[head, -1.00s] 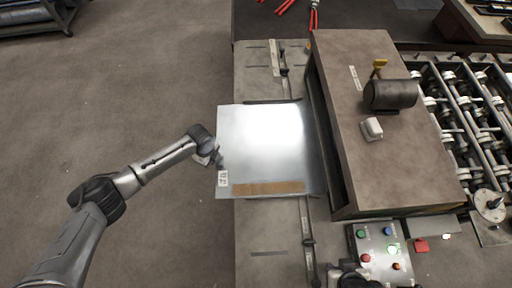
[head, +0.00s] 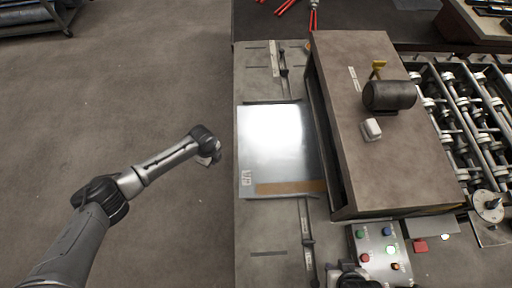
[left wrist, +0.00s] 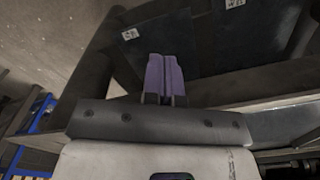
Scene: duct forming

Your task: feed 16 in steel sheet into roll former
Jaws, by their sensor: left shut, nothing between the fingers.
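The shiny steel sheet (head: 275,150) lies flat on the grey infeed table, with a white label and a brown strip near its front edge. Its right edge is at the entry side of the brown roll former housing (head: 385,130); how far it reaches in is hidden. My left gripper (head: 216,158) is just left of the sheet, apart from it. In the left wrist view its two purple-grey fingers (left wrist: 164,76) are together and empty. My right gripper (head: 352,274) is at the bottom, by the button panel (head: 380,250); its fingers cannot be made out.
Infeed guide bars (head: 307,235) run along the table (head: 262,230). A dark motor (head: 390,95) and a white box (head: 371,129) sit on the housing. Forming rollers (head: 465,125) are at right.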

